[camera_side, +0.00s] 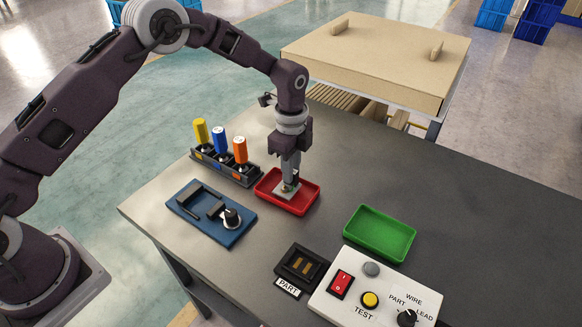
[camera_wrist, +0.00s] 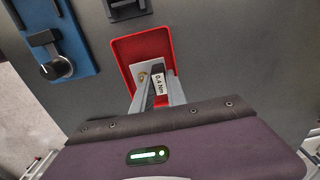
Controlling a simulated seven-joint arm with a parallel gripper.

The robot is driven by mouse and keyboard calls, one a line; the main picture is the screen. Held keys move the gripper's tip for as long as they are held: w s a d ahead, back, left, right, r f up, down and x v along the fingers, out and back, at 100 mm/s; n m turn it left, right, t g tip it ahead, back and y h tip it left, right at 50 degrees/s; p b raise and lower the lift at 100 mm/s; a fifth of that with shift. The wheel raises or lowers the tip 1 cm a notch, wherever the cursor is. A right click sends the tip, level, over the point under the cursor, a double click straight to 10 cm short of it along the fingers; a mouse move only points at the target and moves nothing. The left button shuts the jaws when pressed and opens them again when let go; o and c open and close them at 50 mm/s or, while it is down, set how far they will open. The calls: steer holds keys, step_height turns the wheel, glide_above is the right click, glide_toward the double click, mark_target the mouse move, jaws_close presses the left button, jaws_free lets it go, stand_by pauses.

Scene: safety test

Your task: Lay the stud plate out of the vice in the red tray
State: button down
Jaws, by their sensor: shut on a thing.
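The stud plate (camera_side: 285,191) is a small light grey plate at the red tray (camera_side: 312,208). I cannot tell whether the plate touches the tray floor. The wrist view shows the red tray (camera_wrist: 118,55) around the plate. The vice (camera_side: 205,208) on its blue base, with a black knob, stands left of the tray and holds nothing that I can see.
A black rack (camera_side: 238,174) with yellow, blue and orange drivers stands behind the vice. A green tray (camera_side: 380,233) is at the right. A black PART fixture (camera_side: 302,264) and a white switch panel (camera_side: 372,291) are at the front. The bench's right side is clear.

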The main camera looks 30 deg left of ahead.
steer(key=shift+f, duration=0.5)
steer(key=c, duration=1.3)
jaws_free()
steer(key=shift+o, duration=0.2)
steer(key=shift+r, duration=3.5)
